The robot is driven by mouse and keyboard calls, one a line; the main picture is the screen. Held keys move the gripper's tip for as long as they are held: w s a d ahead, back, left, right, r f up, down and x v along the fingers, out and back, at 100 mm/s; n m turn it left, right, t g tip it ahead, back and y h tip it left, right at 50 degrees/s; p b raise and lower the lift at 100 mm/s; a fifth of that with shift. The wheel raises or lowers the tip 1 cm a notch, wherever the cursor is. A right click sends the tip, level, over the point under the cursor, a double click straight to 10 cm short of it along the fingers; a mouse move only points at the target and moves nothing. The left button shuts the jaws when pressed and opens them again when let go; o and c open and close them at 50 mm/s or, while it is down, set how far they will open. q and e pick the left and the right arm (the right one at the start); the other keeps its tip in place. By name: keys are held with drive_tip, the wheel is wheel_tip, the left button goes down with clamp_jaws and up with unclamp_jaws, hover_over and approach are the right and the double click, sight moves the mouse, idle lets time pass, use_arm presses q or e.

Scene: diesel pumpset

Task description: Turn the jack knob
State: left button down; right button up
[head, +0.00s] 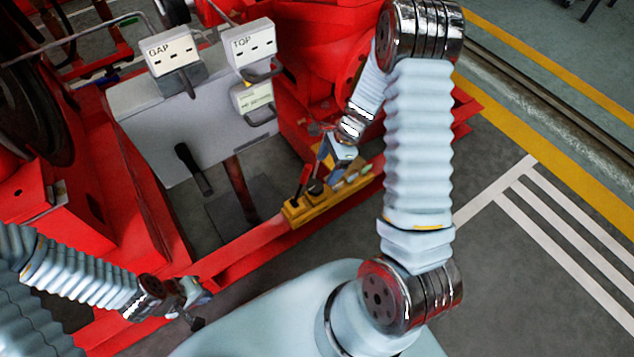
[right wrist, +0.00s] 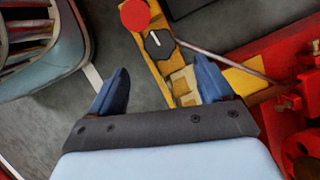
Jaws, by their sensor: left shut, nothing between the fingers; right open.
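The jack knob, a black knob with a white pointer line (right wrist: 158,43), sits on a yellow panel (right wrist: 185,90) in the right wrist view. In the head view the knob (head: 315,187) is a small dark shape on the yellow panel (head: 340,202) at the red frame. My right gripper (right wrist: 163,88) is open and empty, its blue fingers spread on either side of the panel. The knob lies beyond the fingertips, apart from them. In the head view the right gripper (head: 322,162) is just above the panel. My left gripper (head: 196,310) is shut and empty at lower left.
A red round button (right wrist: 135,15) sits beside the knob on the panel. A thin rod (right wrist: 225,62) runs across near the right finger. The red frame (head: 245,250) borders the panel. A grey board (head: 180,120) with labelled switch boxes stands behind.

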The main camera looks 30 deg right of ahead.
sight(315, 185)
drive_tip(key=b+x, duration=0.1)
drive_tip(key=x, duration=0.7)
drive_tip(key=shift+a+f, duration=0.15)
drive_tip(key=shift+f, duration=0.1)
drive_tip(key=c, duration=1)
drive_tip(key=shift+r+n+g, duration=0.15)
drive_tip(key=shift+n+g, duration=0.15)
drive_tip(key=shift+n, duration=0.5)
drive_tip(key=n+g, duration=0.1)
drive_tip(key=n, duration=0.2)
drive_tip(key=shift+w, duration=0.1)
